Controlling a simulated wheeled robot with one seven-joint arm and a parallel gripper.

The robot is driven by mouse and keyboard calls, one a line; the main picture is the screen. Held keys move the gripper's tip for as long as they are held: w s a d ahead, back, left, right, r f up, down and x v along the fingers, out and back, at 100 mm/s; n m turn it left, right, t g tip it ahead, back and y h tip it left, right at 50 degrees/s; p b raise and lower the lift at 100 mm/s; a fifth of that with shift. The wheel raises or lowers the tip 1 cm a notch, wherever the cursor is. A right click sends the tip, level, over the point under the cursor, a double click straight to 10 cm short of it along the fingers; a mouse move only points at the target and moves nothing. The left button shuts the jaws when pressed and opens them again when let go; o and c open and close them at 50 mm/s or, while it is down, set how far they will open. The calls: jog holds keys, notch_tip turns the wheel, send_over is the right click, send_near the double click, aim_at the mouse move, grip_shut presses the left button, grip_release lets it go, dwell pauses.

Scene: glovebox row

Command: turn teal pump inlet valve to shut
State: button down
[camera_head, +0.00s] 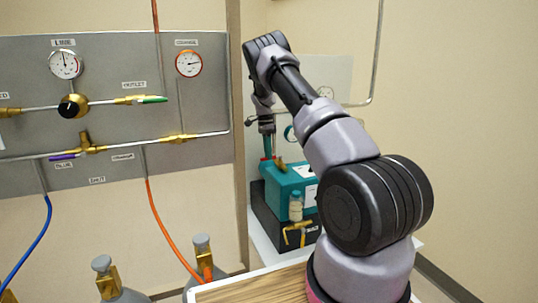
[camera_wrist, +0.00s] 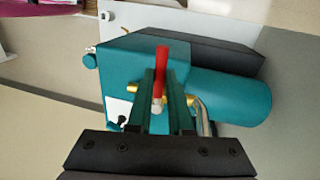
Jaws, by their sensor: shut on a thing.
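The teal pump (camera_head: 285,183) stands on a dark base beyond my arm in the head view. In the wrist view its teal body (camera_wrist: 232,96) lies below my gripper. The inlet valve has a red lever handle (camera_wrist: 162,60) over a brass fitting (camera_wrist: 133,87). My gripper (camera_wrist: 162,85) is shut on the red handle, with one finger on each side of it. The handle's far end sticks out past the fingertips. In the head view my gripper (camera_head: 267,147) is small, above the pump's left part. My arm hides the pump's right side there.
A grey gas panel (camera_head: 110,100) with gauges, brass valves and pipes fills the left. Gas cylinders (camera_head: 118,290) stand below it, with blue and orange hoses. A wood-topped surface (camera_head: 255,288) is at the front. A bent metal pipe (camera_head: 377,60) runs behind my arm.

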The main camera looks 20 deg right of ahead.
jog(key=shift+w+m, duration=0.2)
jog(key=shift+m, duration=0.1)
jog(key=c, duration=0.8)
grip_release()
jog(key=shift+c, duration=0.2)
jog(key=shift+r, duration=0.1)
notch_tip(320, 180, up, 10)
jog(key=w, duration=0.2)
jog(key=shift+r, duration=0.2)
